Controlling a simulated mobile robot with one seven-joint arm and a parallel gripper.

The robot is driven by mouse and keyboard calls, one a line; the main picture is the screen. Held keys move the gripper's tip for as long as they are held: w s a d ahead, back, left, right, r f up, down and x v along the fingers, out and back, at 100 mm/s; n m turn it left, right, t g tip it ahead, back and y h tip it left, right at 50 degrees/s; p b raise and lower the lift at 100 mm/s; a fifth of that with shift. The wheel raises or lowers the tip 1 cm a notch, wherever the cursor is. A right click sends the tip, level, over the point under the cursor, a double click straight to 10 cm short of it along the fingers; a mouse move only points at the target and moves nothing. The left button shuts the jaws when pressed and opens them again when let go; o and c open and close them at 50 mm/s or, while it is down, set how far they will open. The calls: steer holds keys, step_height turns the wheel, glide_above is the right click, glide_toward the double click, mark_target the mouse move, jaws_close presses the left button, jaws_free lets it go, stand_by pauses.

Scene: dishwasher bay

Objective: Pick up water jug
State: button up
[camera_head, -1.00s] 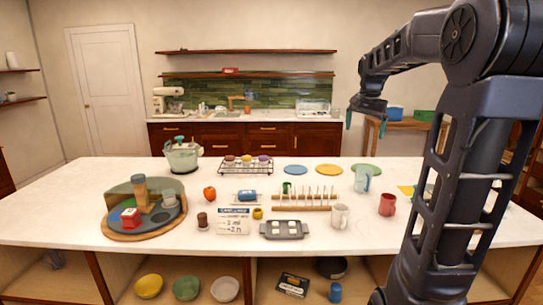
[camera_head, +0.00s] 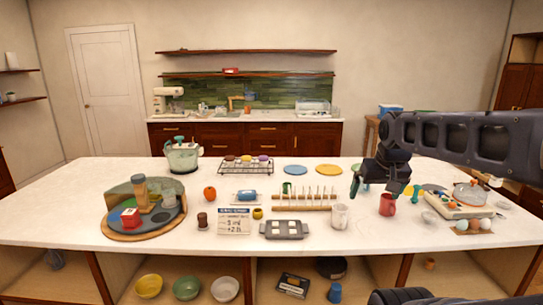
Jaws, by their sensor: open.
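The light blue water jug stood on the white island counter (camera_head: 310,222) right of the dish rack in the earlier view. My gripper now covers that spot, and I cannot make the jug out clearly. My gripper (camera_head: 373,189) points down with its two teal fingertips spread apart.
Close by are the wooden dish rack (camera_head: 305,200), a white mug (camera_head: 339,216) and a red mug (camera_head: 387,204). A round divided tray (camera_head: 120,232) is at left.

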steer(key=shift+s+f, duration=0.35)
steer(key=shift+s, duration=0.05)
steer(key=c, duration=1.7)
steer(key=shift+w, duration=0.1)
